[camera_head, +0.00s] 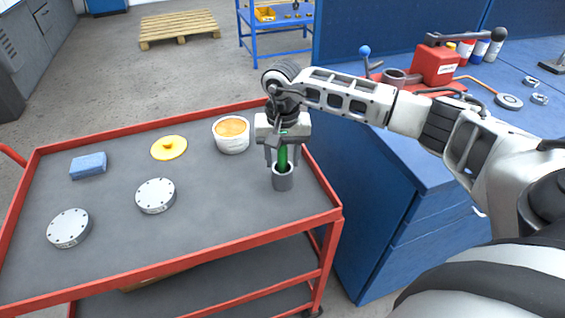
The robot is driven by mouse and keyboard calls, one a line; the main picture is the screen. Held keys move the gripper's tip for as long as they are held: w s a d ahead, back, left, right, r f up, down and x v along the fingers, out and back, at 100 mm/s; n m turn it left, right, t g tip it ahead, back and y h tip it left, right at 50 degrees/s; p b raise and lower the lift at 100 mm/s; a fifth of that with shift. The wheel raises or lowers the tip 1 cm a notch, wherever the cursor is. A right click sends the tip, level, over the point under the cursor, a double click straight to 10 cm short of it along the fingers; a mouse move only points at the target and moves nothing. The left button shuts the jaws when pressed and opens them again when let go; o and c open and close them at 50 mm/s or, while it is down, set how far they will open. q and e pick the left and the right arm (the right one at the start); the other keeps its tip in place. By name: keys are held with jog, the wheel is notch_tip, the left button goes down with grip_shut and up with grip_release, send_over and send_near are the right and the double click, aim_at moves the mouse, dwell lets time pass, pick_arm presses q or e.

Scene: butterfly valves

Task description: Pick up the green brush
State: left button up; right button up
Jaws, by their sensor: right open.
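The green brush (283,157) stands upright in a small grey cup (283,180) near the right end of the red cart. My right gripper (282,160) points down directly above the cup, with its fingers on either side of the brush's green handle. The fingers are open; I cannot tell whether either touches the handle. The brush's lower end is hidden inside the cup, and its top is partly covered by the gripper. My left gripper is not in the view.
The cart (215,215) also holds a white tub (231,143) with orange contents, a yellow disc (169,148), a blue sponge (88,166) and two metal flanges (155,196), (69,228). A blue workbench (400,180) with a red box (434,66) stands right of the cart.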

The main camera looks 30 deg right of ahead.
grip_shut()
jog(key=shift+r, duration=0.15)
